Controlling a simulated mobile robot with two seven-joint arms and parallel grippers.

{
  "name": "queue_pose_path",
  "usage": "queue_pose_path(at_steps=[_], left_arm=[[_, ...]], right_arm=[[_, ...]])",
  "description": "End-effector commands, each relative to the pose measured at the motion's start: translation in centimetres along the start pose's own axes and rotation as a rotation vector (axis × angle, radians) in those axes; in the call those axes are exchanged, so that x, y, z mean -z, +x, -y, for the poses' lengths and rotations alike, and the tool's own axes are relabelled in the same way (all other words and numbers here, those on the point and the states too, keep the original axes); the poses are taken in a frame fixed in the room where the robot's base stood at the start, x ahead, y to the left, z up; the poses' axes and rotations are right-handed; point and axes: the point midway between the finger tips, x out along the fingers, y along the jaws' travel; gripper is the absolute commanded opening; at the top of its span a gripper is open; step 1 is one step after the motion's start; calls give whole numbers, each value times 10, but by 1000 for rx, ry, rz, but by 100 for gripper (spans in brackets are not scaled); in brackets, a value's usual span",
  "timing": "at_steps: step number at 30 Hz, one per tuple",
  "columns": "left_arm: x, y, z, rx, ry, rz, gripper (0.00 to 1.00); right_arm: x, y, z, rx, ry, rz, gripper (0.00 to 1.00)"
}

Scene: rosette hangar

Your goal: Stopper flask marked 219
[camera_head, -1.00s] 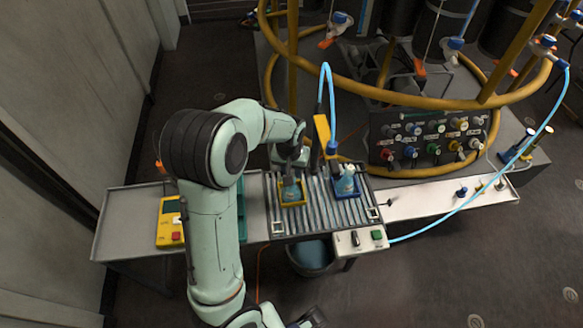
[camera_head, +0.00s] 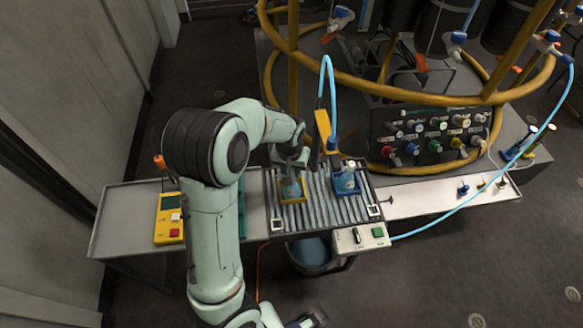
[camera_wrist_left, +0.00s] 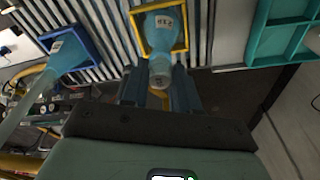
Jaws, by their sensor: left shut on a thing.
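My left gripper (camera_head: 291,172) is above the flask (camera_head: 291,188) in the yellow square holder (camera_head: 303,199).
The holders sit on a ribbed conveyor (camera_head: 320,215). A yellow post with a blue hose (camera_head: 329,90) rises close behind the right flask. A yellow handheld device (camera_head: 168,232) and teal tray (camera_wrist_left: 270,45) lie left. A control box (camera_head: 361,238) is in front.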

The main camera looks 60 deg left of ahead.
Motion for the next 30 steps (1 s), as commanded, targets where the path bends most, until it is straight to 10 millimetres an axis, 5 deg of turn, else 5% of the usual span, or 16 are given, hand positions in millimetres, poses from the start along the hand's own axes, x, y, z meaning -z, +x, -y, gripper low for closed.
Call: queue_pose_path(at_steps=[26, 27, 30], left_arm=[[-2, 10, 0, 1, 0, 1, 12], [-2, 10, 0, 0, 0, 1, 36], [-2, 9, 0, 0, 0, 1, 59]], right_arm=[[0, 5, -2, -1, 1, 1, 0], [0, 5, -2, -1, 1, 1, 0], [0, 4, -2, 0, 0, 1, 0]])
